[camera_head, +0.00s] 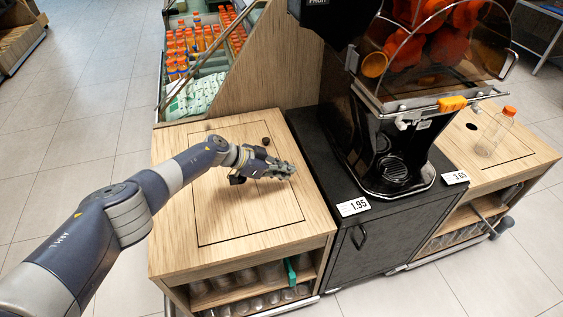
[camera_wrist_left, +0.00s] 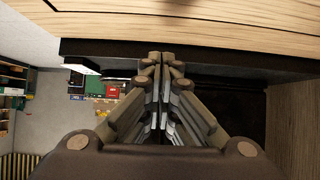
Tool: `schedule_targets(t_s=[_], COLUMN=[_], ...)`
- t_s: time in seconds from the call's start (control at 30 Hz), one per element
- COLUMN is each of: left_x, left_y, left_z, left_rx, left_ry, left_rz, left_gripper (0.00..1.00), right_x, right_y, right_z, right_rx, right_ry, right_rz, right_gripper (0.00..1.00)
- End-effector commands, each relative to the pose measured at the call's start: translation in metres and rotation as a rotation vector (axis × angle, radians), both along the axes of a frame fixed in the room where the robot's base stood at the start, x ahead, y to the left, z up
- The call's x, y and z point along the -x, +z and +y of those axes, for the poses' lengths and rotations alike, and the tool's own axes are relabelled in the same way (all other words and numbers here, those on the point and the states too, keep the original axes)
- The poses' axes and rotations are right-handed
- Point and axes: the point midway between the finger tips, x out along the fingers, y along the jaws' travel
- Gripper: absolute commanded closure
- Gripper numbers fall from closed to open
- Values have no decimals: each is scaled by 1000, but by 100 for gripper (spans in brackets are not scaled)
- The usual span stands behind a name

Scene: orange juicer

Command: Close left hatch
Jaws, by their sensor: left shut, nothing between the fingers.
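The left hatch looks to be the square wooden panel (camera_head: 245,215), outlined by a thin dark line in the top of the left wooden counter. It appears flush with the counter in the head view, but my arm covers part of it, so I cannot tell if it is fully shut. My left gripper (camera_head: 290,170) is over the panel, pointing right, with its fingers shut and empty. The closed fingers (camera_wrist_left: 160,62) also show in the left wrist view, below a pale wooden surface (camera_wrist_left: 220,25). I cannot tell whether they touch anything. My right gripper is out of view.
The black juicer (camera_head: 385,140) stands on a dark cabinet (camera_head: 350,240) right of the counter. A wooden divider (camera_head: 275,65) rises behind the panel. A bottle (camera_head: 493,135) stands on the right counter. Price tags (camera_head: 353,206) line the cabinet edge. Open floor (camera_head: 90,110) lies left.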

Motion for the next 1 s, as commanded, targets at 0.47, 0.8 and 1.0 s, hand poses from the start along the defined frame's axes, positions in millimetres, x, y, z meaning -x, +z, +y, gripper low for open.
schedule_targets(t_s=[0.47, 0.8, 1.0], left_x=[-4, -3, -2], left_y=[-53, -56, -57], left_z=[-11, -11, -10], left_rx=[-172, -185, -186], left_ry=[-1, 0, -1], left_rz=[46, 52, 52], left_gripper=[100, 100, 100], right_x=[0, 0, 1], right_y=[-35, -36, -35], right_z=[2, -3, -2], right_rx=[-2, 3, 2], right_ry=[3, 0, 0], right_rz=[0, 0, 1], right_gripper=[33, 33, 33])
